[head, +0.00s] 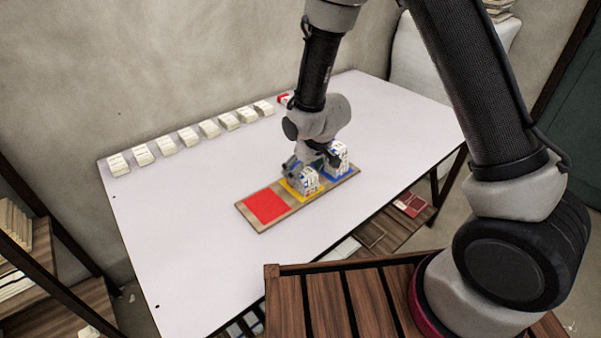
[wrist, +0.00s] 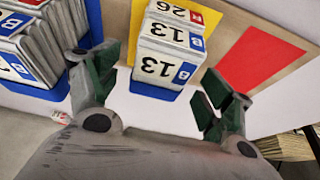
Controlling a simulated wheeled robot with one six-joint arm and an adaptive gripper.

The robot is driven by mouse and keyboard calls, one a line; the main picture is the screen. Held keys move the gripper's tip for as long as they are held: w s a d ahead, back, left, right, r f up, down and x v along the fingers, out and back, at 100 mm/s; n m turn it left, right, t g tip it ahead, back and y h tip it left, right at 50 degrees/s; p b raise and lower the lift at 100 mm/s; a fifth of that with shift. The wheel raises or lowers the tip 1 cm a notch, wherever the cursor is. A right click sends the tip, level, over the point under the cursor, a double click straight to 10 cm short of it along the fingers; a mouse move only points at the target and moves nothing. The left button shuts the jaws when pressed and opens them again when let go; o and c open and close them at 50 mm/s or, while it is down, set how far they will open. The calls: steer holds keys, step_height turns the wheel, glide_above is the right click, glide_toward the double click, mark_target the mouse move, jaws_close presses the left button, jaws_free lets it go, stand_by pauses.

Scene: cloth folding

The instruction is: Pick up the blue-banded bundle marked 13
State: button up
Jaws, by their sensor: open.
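A white bundle marked 13 (wrist: 150,67) with a blue B tag stands between my fingers in the wrist view. A second 13 with a blue B tag shows just behind it; I cannot tell whether it is another face or another bundle. A block marked 26 with a red tag (wrist: 172,11) is behind these. They stand on the yellow square (wrist: 150,90), also seen in the head view (head: 289,186). My gripper (wrist: 162,68) is open, one finger on each side of the 13, with no clear contact. In the head view my gripper (head: 305,166) partly hides the bundles.
Left of my gripper, several bundles (wrist: 30,45) stand on the blue square (wrist: 92,12). The red square (head: 267,206) on the wooden board (head: 248,221) is empty. Several white blocks (head: 188,136) line the table's back edge. The white table (head: 170,230) is clear at left.

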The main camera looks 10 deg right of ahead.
steer(key=shift+f, duration=0.25)
stand_by(0.3)
steer(key=shift+c, duration=0.2)
steer(key=c, duration=1.1)
steer(key=shift+o, duration=0.2)
steer(key=shift+r, duration=0.1)
